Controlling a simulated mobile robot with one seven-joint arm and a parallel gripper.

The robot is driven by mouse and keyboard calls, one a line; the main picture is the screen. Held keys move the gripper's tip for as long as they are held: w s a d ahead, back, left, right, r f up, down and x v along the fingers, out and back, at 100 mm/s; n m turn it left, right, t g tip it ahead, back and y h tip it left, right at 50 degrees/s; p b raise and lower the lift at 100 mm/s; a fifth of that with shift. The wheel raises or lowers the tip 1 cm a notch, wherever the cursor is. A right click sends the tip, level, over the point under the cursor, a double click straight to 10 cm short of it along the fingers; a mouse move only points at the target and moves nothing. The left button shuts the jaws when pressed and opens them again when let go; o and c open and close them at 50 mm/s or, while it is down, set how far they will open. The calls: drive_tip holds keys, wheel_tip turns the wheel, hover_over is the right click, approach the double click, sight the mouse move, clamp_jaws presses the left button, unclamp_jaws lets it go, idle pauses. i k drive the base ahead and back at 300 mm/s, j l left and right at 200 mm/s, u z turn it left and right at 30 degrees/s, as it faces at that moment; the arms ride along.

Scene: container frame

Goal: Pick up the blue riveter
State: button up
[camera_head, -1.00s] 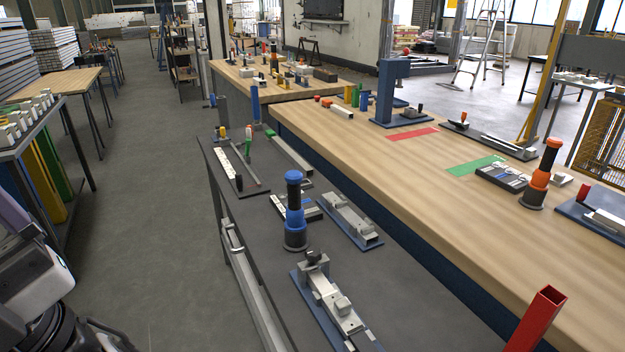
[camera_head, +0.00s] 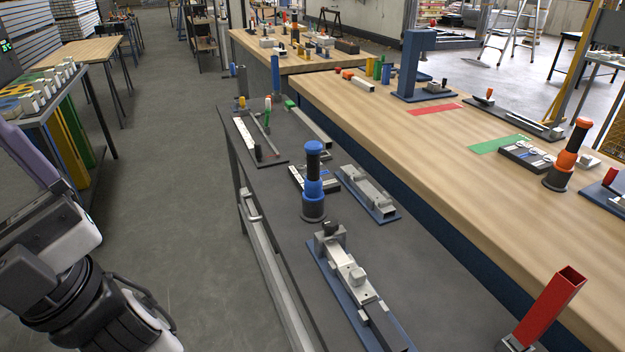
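My arm shows at the lower left, over the floor and well apart from the riveter. My gripper's fingers are not in view.
A similar orange riveter (camera_head: 567,158) stands on the wooden bench at the right. A second fixture (camera_head: 368,192) is right of the blue riveter, and a small tray (camera_head: 297,178) is behind it. A red square tube (camera_head: 552,305) leans at the lower right. Floor left of the bench is clear.

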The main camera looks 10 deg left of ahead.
sight(312, 193)
drive_tip(key=i+j+z, duration=0.2)
drive_tip(key=j, duration=0.5)
drive_tip(key=j+z, duration=0.2)
drive_tip(key=j, duration=0.55)
drive_tip(key=i, duration=0.45)
